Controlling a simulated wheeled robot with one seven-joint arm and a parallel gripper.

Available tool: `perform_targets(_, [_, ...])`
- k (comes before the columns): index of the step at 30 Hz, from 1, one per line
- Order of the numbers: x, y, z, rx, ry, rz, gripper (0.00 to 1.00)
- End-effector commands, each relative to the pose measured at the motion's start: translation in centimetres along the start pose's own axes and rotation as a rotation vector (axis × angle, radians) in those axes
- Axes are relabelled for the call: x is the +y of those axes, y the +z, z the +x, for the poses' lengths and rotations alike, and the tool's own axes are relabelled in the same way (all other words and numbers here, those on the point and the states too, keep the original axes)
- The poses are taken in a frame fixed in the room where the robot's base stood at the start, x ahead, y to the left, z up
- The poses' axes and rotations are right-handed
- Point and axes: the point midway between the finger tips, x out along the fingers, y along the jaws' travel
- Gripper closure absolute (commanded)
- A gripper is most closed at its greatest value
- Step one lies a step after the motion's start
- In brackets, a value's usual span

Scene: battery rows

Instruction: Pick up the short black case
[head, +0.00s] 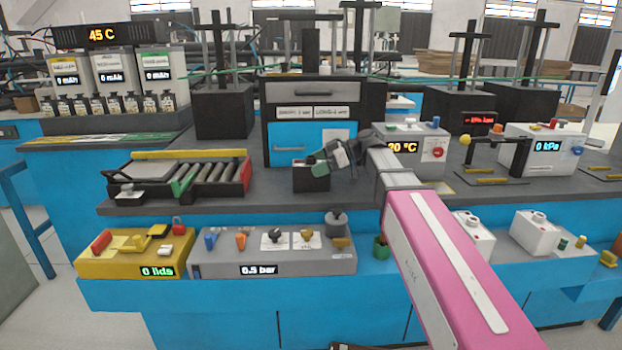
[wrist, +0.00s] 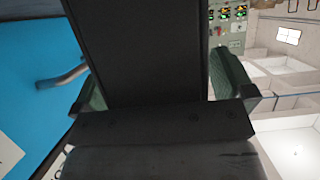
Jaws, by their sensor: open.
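The short black case (head: 311,181) stands on the grey counter in front of the blue drawer unit, in the middle of the head view. My gripper (head: 319,165) reaches in from the right and is at the top of the case, partly covering it. In the wrist view, a dark flat body that looks like the case (wrist: 140,45) fills the space between the two greenish fingers of my gripper (wrist: 160,88). The jaws are open, one finger on each side of it. Whether either finger touches it is not clear.
A roller tray (head: 185,175) lies left of the case. A blue drawer unit (head: 290,155) with a handle stands behind it. A 20 °C box (head: 425,145) stands to the right. A grey 0.5 bar panel (head: 215,266) sits on the lower front shelf. Bare counter lies left of the case.

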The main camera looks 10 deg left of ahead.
Motion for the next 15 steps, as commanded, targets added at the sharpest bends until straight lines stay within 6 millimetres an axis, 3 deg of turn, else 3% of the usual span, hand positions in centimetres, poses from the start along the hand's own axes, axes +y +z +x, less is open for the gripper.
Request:
perform_targets(4, [0.02,0.01,-0.04,0.000,0.000,0.000,0.00])
perform_targets(5, [0.01,0.01,-0.05,0.000,0.000,0.000,0.06])
perform_targets(10, [0.01,0.01,-0.06,0.000,0.000,0.000,0.62])
perform_targets(15, [0.01,-0.03,-0.08,0.001,0.000,0.000,0.62])
